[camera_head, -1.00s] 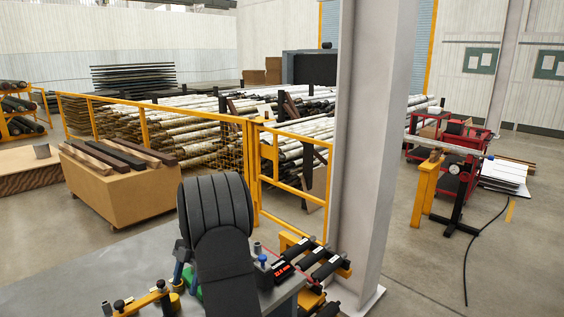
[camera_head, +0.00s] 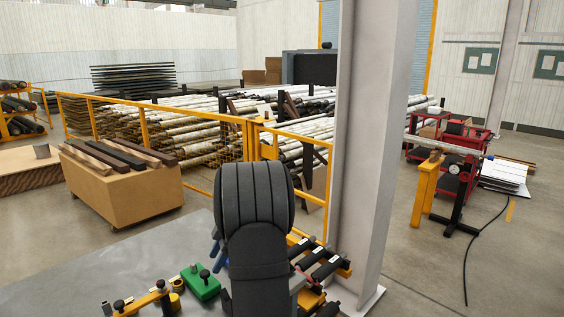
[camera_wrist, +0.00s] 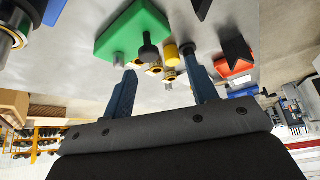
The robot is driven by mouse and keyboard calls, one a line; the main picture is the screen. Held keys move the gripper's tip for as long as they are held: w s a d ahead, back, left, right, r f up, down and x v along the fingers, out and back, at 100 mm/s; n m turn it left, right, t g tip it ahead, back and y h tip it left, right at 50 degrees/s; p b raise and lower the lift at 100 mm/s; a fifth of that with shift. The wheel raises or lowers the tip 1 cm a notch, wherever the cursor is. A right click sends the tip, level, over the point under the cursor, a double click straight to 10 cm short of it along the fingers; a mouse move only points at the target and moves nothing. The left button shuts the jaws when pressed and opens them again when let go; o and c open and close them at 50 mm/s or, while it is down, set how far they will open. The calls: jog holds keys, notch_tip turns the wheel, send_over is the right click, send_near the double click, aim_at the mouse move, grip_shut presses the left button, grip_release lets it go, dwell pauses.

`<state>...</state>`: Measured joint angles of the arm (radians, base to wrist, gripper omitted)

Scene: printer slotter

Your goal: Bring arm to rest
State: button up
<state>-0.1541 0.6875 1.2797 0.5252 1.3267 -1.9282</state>
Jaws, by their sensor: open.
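My gripper (camera_wrist: 163,82) is open in the wrist view, with its two blue fingers apart. Nothing is held between the fingers. A green block (camera_wrist: 130,32) with a black knob shows beyond the fingers in that view. In the head view my dark arm stands in front of the work table (camera_head: 130,262) and hides part of it. The fingers are mostly hidden behind the arm there. The green block (camera_head: 201,284) lies on the table to the left of my arm.
A yellow fixture (camera_head: 150,300) with black knobs sits on the table left of my arm. Black rollers (camera_head: 327,262) lie on a yellow rack to the right. A grey column (camera_head: 368,150) stands behind it. A yellow fence (camera_head: 195,150) runs behind the table.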

jog(key=w+d+r+m+t+h, duration=0.1)
jog(key=w+r+m+t, duration=0.1)
jog(key=w+m, duration=0.3)
jog(key=w+d+r+m+t+h, duration=0.1)
jog(key=w+m+t, duration=0.4)
jog(key=m, duration=0.6)
jog(key=shift+w+d+r+h, duration=0.3)
jog(key=shift+w+r, duration=0.3)
jog(key=shift+w, duration=0.05)
